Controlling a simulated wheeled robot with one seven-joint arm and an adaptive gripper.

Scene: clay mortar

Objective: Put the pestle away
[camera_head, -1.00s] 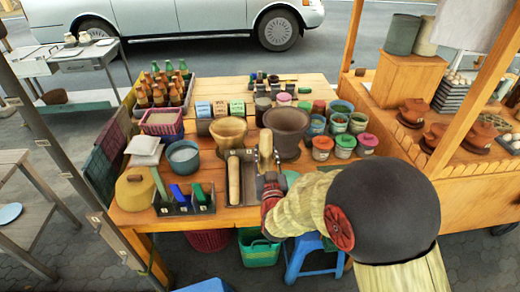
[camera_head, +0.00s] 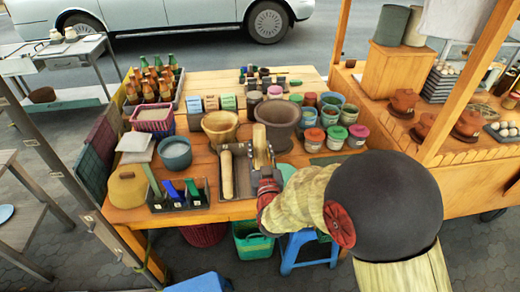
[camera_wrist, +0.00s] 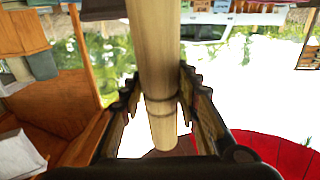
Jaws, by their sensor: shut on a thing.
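One wooden pestle (camera_head: 228,176) lies in the left part of a grey tray (camera_head: 240,202) at the front of the table. My gripper (camera_head: 264,168) is over the right part of this tray. It is shut on a second wooden pestle (camera_head: 260,148), which also shows between the fingers in the wrist view (camera_wrist: 157,60). I cannot tell whether the held pestle touches the tray. A tan mortar (camera_head: 220,127) and a larger dark brown mortar (camera_head: 278,115) stand just behind.
A black caddy (camera_head: 180,206) with coloured-handled tools and a blue-grey pot (camera_head: 175,154) stand left of the tray. Lidded pots (camera_head: 336,137) stand to the right. A bottle crate (camera_head: 155,88) is at the back left. A blue stool (camera_head: 305,250) is below the front edge.

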